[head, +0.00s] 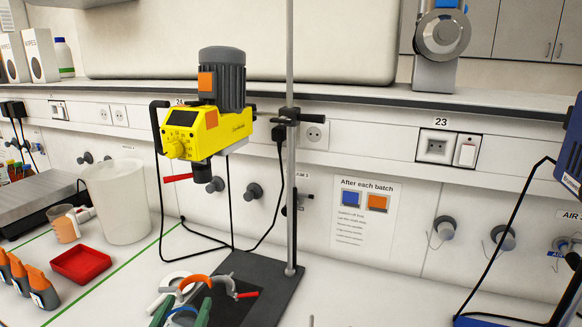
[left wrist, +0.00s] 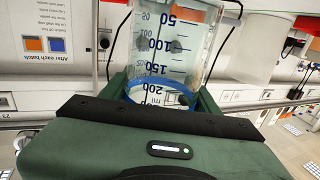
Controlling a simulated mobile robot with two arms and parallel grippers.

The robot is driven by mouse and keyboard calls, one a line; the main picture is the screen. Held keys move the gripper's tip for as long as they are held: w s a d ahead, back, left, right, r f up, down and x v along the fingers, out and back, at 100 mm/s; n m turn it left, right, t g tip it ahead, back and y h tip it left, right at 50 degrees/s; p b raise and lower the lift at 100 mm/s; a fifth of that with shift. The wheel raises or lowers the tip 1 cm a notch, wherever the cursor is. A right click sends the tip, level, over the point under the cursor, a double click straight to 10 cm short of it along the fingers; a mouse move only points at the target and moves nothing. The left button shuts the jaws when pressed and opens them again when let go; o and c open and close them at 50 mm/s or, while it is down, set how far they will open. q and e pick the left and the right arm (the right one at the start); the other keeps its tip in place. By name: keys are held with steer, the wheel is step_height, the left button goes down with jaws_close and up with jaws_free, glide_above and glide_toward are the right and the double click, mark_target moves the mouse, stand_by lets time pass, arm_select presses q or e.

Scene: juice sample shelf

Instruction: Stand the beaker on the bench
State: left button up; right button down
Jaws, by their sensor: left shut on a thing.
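The beaker (left wrist: 160,62) is clear, with dark graduation marks, a blue band and orange near its 50 mark. In the left wrist view it stands between the green fingers of my left gripper (left wrist: 155,95), which is shut on it beside the blue band. In the head view the left gripper (head: 183,313) is at the bottom edge, and only a little of the beaker shows by its blue band (head: 183,319). An orange arc and grey clamp-like parts lie just beyond it. Whether the beaker touches these or the bench (head: 360,300) cannot be told. My right gripper is not in view.
A yellow stirrer motor (head: 207,130) hangs on a stand rod above a dark base plate (head: 268,277). A red-handled clamp (head: 247,295) is close by. A white bucket (head: 117,205), red tray (head: 81,264), orange-filled cup (head: 66,229) and orange-capped bottles stand left.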

arm_select(q)
steer(key=s+d, duration=0.3)
steer(key=s, duration=0.4)
steer(key=w+a+r, duration=0.1)
steer(key=w+a, duration=0.4)
steer(key=w, duration=0.6)
steer(key=shift+a+r, duration=0.35)
steer(key=w+d+f, duration=0.1)
steer(key=w+f, duration=0.1)
steer(key=w, duration=0.2)
steer(key=w+d+f+p, duration=0.1)
steer(key=w+d+f, duration=0.1)
steer(key=w, duration=0.2)
steer(key=w+d+f, duration=0.1)
steer(key=w+f, duration=0.1)
steer(key=w, duration=0.2)
steer(key=shift+w+d+f, duration=0.1)
steer(key=shift+d+f, duration=0.15)
steer(key=shift+f, duration=0.15)
steer(key=shift+w+d+f+p, duration=0.15)
steer(key=shift+w+p, duration=0.15)
steer(key=shift+p, duration=0.25)
steer(key=shift+w+f, duration=0.2)
steer(key=shift+w, duration=0.05)
